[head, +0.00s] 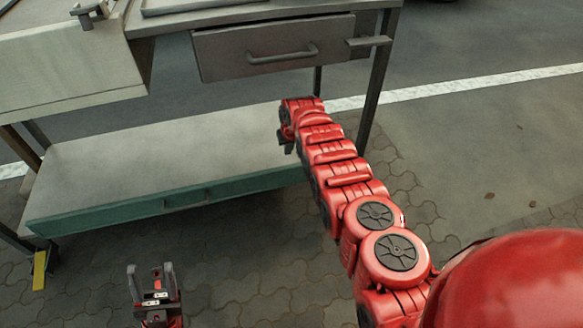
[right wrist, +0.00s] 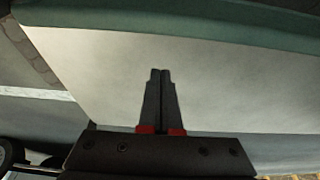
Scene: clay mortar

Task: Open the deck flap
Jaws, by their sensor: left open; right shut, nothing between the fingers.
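A pale, flat lower panel (head: 150,158) with a teal front edge (head: 110,213) and a recessed-looking handle (head: 187,199) lies low under the bench. I take it for the deck, but cannot tell which part is the flap. The panel also fills much of the right wrist view (right wrist: 240,85), with its teal edge (right wrist: 200,28) across the top. My right gripper (head: 286,143) is shut and empty at the panel's right end; its fingertips (right wrist: 160,71) show against the pale surface. Contact is unclear. My left gripper (head: 150,270) is open and empty, in front of the panel.
Above the panel is a bench with a grey drawer (head: 275,48) and bar handle. A pale box-like unit (head: 70,68) with a small grey fitting (head: 90,12) is at the upper left. Bench legs (head: 375,90) stand at the right. Paved ground (head: 260,270) in front is clear.

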